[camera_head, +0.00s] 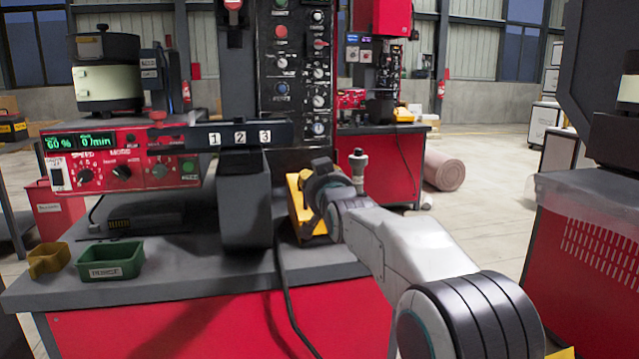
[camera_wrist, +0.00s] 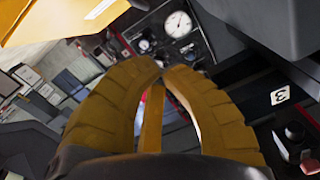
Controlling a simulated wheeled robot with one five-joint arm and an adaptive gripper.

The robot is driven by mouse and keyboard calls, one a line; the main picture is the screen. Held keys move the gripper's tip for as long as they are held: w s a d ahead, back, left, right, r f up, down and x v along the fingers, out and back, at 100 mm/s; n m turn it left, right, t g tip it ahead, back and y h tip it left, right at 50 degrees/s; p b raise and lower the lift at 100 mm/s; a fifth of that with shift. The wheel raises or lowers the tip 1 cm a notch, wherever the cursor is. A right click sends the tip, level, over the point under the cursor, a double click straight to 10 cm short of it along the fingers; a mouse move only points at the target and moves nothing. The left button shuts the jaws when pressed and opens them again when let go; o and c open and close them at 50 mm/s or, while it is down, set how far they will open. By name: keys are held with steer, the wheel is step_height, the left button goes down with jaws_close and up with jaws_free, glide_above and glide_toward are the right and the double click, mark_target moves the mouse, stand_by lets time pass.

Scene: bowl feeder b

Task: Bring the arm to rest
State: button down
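My gripper shows in the wrist view (camera_wrist: 167,68) as two curved, ribbed yellow fingers. Their tips come together or nearly so. A thin yellow strip shows between the fingers, and I see no object held. In the head view my arm reaches from the lower right over the workbench (camera_head: 200,292). Its dark wrist end is beside the grey chute, and the fingertips cannot be made out there. A yellow piece shows behind my wrist; I cannot tell whether it is part of my gripper.
The grey chute (camera_head: 245,205) stands left of my wrist, under the plate marked 1, 2, 3. A red control box (camera_head: 130,160) and a dark gauge panel (camera_head: 292,80) rise behind. A green bin (camera_head: 110,262) and a yellow bin (camera_head: 48,260) sit at left. Floor is open at right.

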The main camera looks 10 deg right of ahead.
steer(key=s+r+n+g+p, duration=0.1)
steer(key=s+g+p, duration=0.6)
steer(key=s+p, duration=0.9)
steer(key=s+r+n+g+p, duration=0.2)
steer(key=s+g+p, duration=0.5)
steer(key=s+p, duration=0.9)
steer(key=s+d+r, duration=0.1)
steer(key=s, duration=1.2)
steer(key=shift+s+r+g, duration=0.2)
steer(key=shift+r+g, duration=0.1)
steer(key=shift+r, duration=0.1)
